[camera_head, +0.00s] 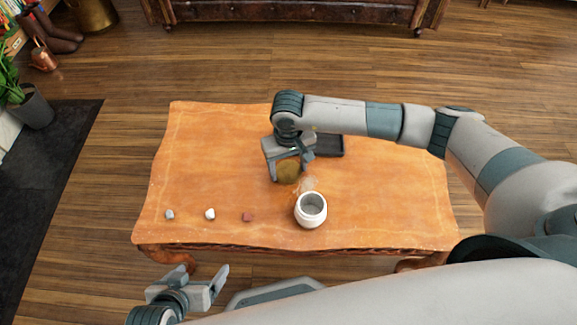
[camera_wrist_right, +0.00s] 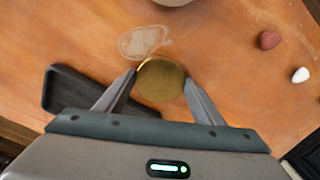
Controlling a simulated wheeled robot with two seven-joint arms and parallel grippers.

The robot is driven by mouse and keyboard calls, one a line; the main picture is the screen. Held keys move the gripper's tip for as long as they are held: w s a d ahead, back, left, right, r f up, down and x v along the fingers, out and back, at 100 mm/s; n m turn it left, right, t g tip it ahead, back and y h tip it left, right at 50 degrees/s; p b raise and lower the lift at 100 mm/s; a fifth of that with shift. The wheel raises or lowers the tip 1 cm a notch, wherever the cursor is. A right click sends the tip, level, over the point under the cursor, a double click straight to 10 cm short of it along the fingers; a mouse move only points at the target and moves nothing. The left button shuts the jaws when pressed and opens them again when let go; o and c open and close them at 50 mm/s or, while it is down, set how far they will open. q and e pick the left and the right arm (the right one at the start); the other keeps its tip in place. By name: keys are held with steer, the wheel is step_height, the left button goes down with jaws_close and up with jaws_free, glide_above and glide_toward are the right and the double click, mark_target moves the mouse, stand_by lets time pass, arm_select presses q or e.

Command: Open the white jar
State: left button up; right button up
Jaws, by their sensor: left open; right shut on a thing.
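The white jar (camera_head: 311,210) stands upright near the front of the orange wooden table (camera_head: 390,200), and its mouth is uncovered. In the right wrist view only the edge of the jar (camera_wrist_right: 172,2) shows at the top. My right gripper (camera_head: 289,176) is beyond the jar and shut on a round golden lid (camera_wrist_right: 160,80). The lid also shows between the fingers in the head view (camera_head: 289,171). I cannot tell whether the lid touches the table. My left gripper (camera_head: 204,285) is open and empty, in front of the table's front edge.
A dark tray (camera_head: 329,145) lies behind my right gripper. A pale ring-like mark (camera_wrist_right: 143,41) is on the tabletop near the lid. Small stones, grey (camera_head: 169,214), white (camera_head: 210,214) and reddish (camera_head: 248,217), lie at the front left. The table's back left is clear.

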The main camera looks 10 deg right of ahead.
steer(key=shift+f, duration=0.1)
steer(key=o, duration=1.1)
steer(key=shift+o, duration=0.2)
